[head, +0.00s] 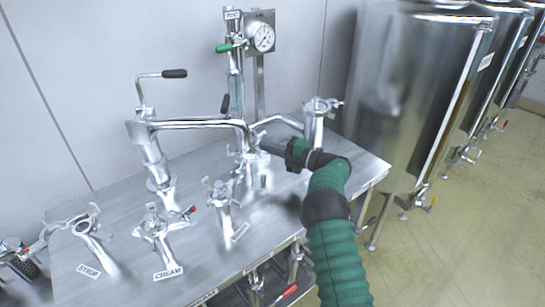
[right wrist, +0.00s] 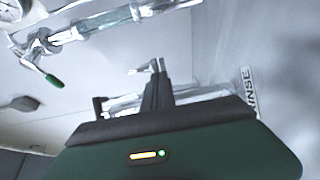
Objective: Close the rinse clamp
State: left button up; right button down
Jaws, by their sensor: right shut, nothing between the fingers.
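A metal clamp fitting (head: 222,195) stands at the front middle of the steel table, with a small label whose text I cannot read in the head view. In the right wrist view a RINSE label (right wrist: 248,92) is at the right, beside a metal clamp fitting (right wrist: 200,95) partly hidden behind my gripper body. My right gripper (head: 268,149) reaches in from the right, behind and above the front middle fitting, close to the central pipework. In the right wrist view its fingers (right wrist: 157,68) are together and empty. My left gripper is not in view.
The CREAM fitting (head: 158,228) and another labelled fitting (head: 90,232) stand to the left on the table (head: 120,205). Swing pipes (head: 200,124), a green-handled valve (head: 225,47) and a gauge (head: 262,38) rise behind. Steel tanks (head: 415,85) stand at the right.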

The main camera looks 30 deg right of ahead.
jog(key=shift+b+x, duration=0.4)
jog(key=shift+x, duration=0.65)
jog(key=shift+w+r, duration=0.1)
